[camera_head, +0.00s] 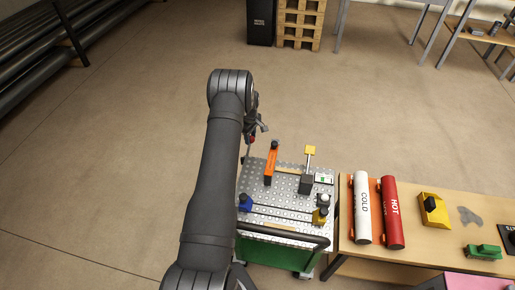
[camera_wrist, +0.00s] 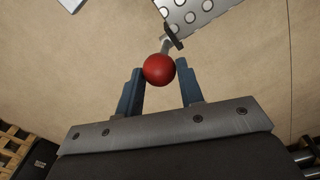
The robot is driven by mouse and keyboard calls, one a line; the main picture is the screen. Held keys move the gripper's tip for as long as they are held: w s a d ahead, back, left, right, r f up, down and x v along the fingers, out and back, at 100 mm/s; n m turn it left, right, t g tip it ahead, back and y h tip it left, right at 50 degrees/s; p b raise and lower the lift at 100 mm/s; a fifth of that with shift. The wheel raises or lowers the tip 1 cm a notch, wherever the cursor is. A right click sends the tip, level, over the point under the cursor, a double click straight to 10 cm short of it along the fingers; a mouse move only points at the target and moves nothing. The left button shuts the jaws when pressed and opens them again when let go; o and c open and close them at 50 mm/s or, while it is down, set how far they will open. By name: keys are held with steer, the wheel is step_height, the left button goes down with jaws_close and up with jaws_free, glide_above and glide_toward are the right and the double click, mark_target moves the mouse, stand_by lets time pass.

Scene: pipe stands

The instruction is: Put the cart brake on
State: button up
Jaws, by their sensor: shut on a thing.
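The cart (camera_head: 282,188) has a perforated metal top and a green body, and stands right of my arm in the head view. The brake lever's red knob (camera_head: 252,139) is small at the cart's far left corner. In the wrist view the red knob (camera_wrist: 159,69) sits between my two fingers, on a short grey lever (camera_wrist: 166,46) beside the perforated plate (camera_wrist: 205,12). My gripper (camera_head: 257,128) is shut on this knob; it also fills the lower wrist view (camera_wrist: 160,76). The lever's lower part is mostly hidden in the head view.
An orange upright (camera_head: 271,164), a yellow-topped post (camera_head: 309,158), a blue block (camera_head: 245,203) and a yellow block (camera_head: 320,216) stand on the cart. The wooden table (camera_head: 359,265) at right bears a white COLD pipe (camera_head: 362,208) and red HOT pipe (camera_head: 392,213).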

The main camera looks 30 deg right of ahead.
steer(key=shift+w+a+f, duration=0.1)
steer(key=shift+w+a, duration=0.4)
steer(key=shift+a, duration=0.1)
steer(key=o, duration=0.6)
step_height(320, 180, up, 7)
steer(key=shift+w+r, duration=0.1)
stand_by(0.5)
step_height(320, 180, down, 7)
steer(key=shift+f, duration=0.1)
stand_by(0.6)
